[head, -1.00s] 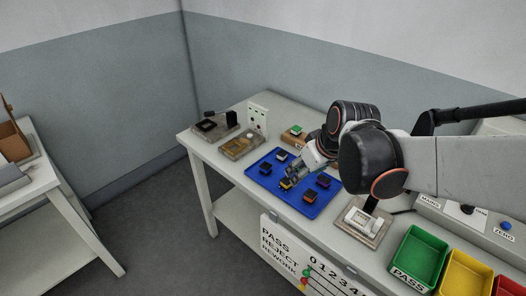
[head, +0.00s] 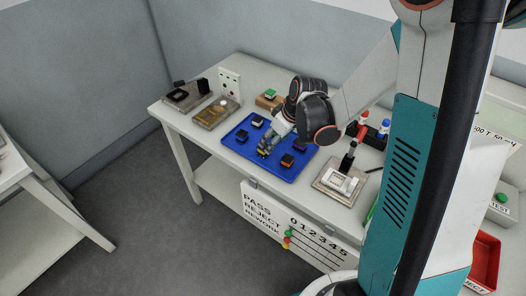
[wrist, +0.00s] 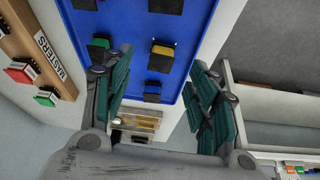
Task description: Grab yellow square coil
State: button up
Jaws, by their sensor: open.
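The yellow square coil (wrist: 162,53) is a dark block with a yellow top edge, lying on the blue tray (wrist: 200,12). In the wrist view it appears between the two teal fingers of my gripper (wrist: 161,62), which is open and empty. I cannot tell how far the fingertips are above the coil. In the head view my gripper (head: 264,148) is over the middle of the blue tray (head: 284,177) and largely hides the yellow coil.
On the tray, a green coil (wrist: 100,44) and a blue coil (wrist: 152,92) lie close to the yellow one. An orange coil (head: 287,160) sits to the right. A wooden masters block (wrist: 28,45) and a grey fixture (head: 340,184) stand beside the tray.

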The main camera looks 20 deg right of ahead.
aim_at(265, 147)
jog(key=shift+w+a+r+b+x, duration=0.15)
jog(key=shift+b+x, duration=0.25)
jog(key=shift+x, duration=0.75)
jog(key=shift+w+a+b+x, duration=0.15)
jog(key=shift+b+x, duration=0.2)
jog(key=shift+x, duration=0.8)
jog(key=shift+w+a+r+b+x, duration=0.15)
jog(key=shift+b+x, duration=0.25)
jog(key=shift+x, duration=0.75)
jog(key=c, duration=1.1)
